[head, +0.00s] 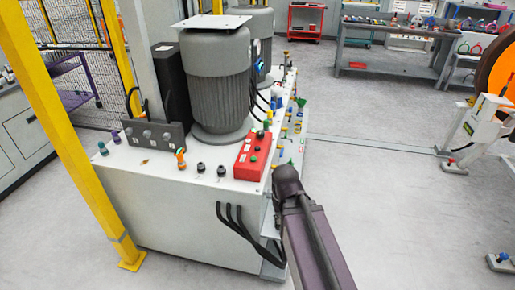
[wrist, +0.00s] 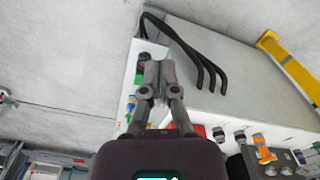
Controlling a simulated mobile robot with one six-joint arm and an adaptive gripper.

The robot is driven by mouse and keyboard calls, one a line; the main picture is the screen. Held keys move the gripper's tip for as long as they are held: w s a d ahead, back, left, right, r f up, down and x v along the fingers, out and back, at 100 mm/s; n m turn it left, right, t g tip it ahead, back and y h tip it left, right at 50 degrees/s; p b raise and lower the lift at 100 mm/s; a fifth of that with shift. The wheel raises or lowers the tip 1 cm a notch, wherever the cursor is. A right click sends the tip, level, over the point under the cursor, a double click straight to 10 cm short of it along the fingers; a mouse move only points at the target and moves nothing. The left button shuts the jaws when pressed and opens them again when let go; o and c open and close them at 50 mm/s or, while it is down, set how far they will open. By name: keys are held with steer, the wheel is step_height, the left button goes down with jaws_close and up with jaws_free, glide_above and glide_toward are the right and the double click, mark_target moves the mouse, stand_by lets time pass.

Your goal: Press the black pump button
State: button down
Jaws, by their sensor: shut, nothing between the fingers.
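A red control box (head: 245,168) with several small buttons sits on the front right corner of the white pump cabinet's top in the head view. Two small black knobs (head: 201,167) stand on the cabinet top left of the box. In the wrist view my gripper (wrist: 158,74) is shut and empty, its fingers over the cabinet's edge. The red box (wrist: 200,130) is partly hidden behind my gripper there, with the black knobs (wrist: 218,134) beside it. In the head view my arm's end is right of the box; the fingers are hidden.
A grey motor (head: 214,85) stands on the white cabinet (head: 160,215). Black hoses (head: 240,225) hang down its front. Valves with coloured handles (head: 292,120) line its right edge. A yellow post (head: 60,110) stands at left.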

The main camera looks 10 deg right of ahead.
stand_by(0.6)
step_height(320, 180, up, 8)
steer(key=m+t+y+p, duration=0.2)
steer(key=m+t, duration=0.4)
steer(key=t, duration=0.3)
glide_above(257, 148)
steer(key=shift+w+d+f, duration=0.1)
steer(key=shift+f, duration=0.1)
steer(key=shift+f, duration=0.1)
step_height(257, 148, down, 9)
steer(key=b, duration=0.8)
steer(key=shift+r+b, duration=0.2)
steer(key=shift+b, duration=0.2)
